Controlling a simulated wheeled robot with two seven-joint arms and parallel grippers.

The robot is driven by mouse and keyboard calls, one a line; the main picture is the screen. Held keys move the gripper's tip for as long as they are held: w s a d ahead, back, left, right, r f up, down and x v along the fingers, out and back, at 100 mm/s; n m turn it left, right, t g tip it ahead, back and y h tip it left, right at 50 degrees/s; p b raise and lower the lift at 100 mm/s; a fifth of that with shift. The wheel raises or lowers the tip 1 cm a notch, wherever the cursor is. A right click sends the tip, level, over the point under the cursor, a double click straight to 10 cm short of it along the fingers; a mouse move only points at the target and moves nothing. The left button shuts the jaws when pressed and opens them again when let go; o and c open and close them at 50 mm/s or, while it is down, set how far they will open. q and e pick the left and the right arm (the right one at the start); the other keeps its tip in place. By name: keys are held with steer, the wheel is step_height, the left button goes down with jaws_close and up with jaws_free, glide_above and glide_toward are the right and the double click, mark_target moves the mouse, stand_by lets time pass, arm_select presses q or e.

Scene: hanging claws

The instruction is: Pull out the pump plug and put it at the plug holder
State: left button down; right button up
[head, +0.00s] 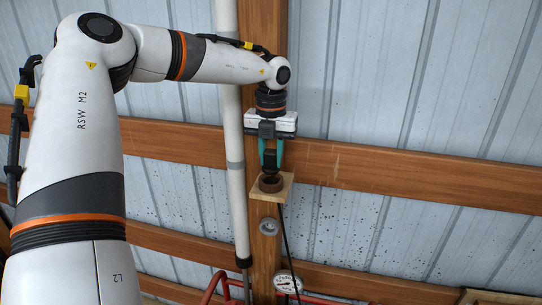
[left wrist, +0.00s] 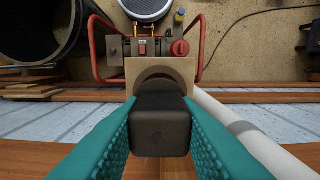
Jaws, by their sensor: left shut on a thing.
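The black plug (head: 272,160) is between the teal fingers of my left gripper (head: 271,163), which is shut on it. The plug is at the plug holder, a small wooden shelf (head: 284,184) with a dark brown ring, on the wooden post. In the left wrist view the plug (left wrist: 160,122) is between both fingers (left wrist: 160,135), with the holder board (left wrist: 135,70) and its dark round opening just beyond. I cannot tell whether the plug's lower end is inside the ring. The red-framed pump (left wrist: 98,50) stands below. My right gripper is not in view.
A white vertical pipe (head: 233,140) runs close left of the post. A black cable (head: 287,240) hangs below the holder. A round gauge (head: 287,282) is lower down. Horizontal wooden beams (head: 400,173) cross the metal wall. A large dark round container (left wrist: 40,30) is on the floor.

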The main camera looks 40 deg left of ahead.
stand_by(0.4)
arm_select(q)
steer(key=shift+f+b, duration=0.2)
steer(key=shift+b, duration=0.25)
steer(key=shift+f+b, duration=1.25)
steer(key=c, duration=1)
jaws_free()
steer(key=shift+r, duration=0.1)
step_height(320, 180, up, 11)
steer(key=shift+f+b, duration=0.15)
steer(key=shift+b, duration=0.8)
steer(key=shift+r, duration=0.65)
